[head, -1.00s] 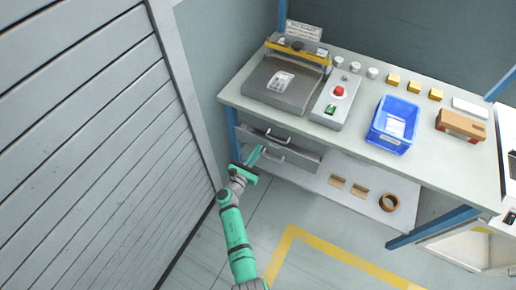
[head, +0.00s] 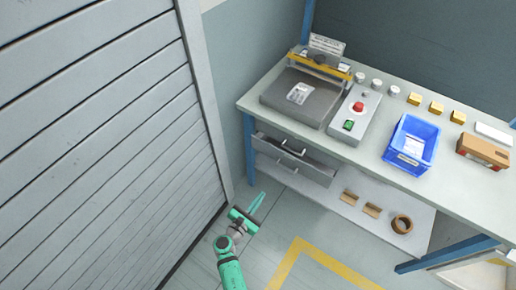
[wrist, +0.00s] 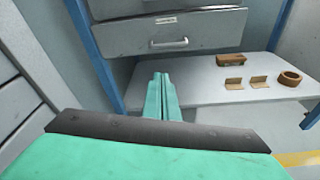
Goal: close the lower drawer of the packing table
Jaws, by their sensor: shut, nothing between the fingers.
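The packing table (head: 362,165) stands at the right with two grey drawers under its left end. The lower drawer (head: 313,171) has a bar handle, and its front appears to stand out a little past the upper drawer (head: 309,154); how far is hard to tell. In the wrist view the lower drawer's front (wrist: 215,35) faces me, with its handle (wrist: 169,44) beyond and above my fingertips. My gripper (head: 258,201) is shut and empty, low in front of the drawers and apart from them. It also shows in the wrist view (wrist: 161,76).
A lower shelf (head: 375,221) with cardboard pieces and a tape roll (head: 402,224) lies under the drawers. A blue table leg (head: 249,150) stands left of them. A slatted wall (head: 120,130) is close on the left. Floor in front is clear.

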